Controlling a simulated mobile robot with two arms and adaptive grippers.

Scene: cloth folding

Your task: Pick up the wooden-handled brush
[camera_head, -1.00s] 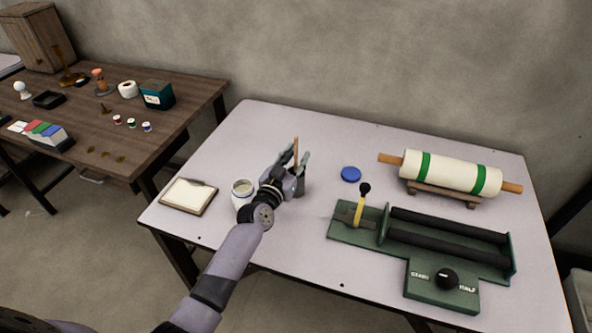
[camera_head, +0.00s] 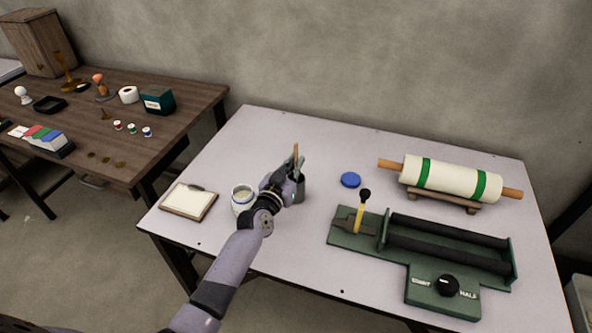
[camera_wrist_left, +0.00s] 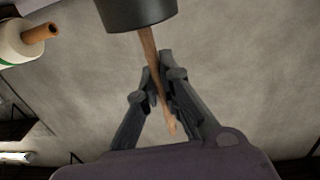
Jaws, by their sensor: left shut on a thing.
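The brush's wooden handle (camera_head: 296,152) sticks up from a dark grey cup (camera_head: 299,189) on the white table. The brush's lower end is hidden inside the cup. My left gripper (camera_head: 297,166) is at the handle above the cup's rim, its fingers closed around it. In the left wrist view the handle (camera_wrist_left: 150,55) runs from the dark cup (camera_wrist_left: 137,12) to between the fingers of my left gripper (camera_wrist_left: 160,82), which are shut on it. My right gripper is not in view.
An open white jar (camera_head: 242,199) stands close to my left arm, with a clipboard (camera_head: 189,201) left of it. A blue lid (camera_head: 350,180) lies right of the cup. A green roller device (camera_head: 430,245) and a fabric roll (camera_head: 450,174) fill the table's right side.

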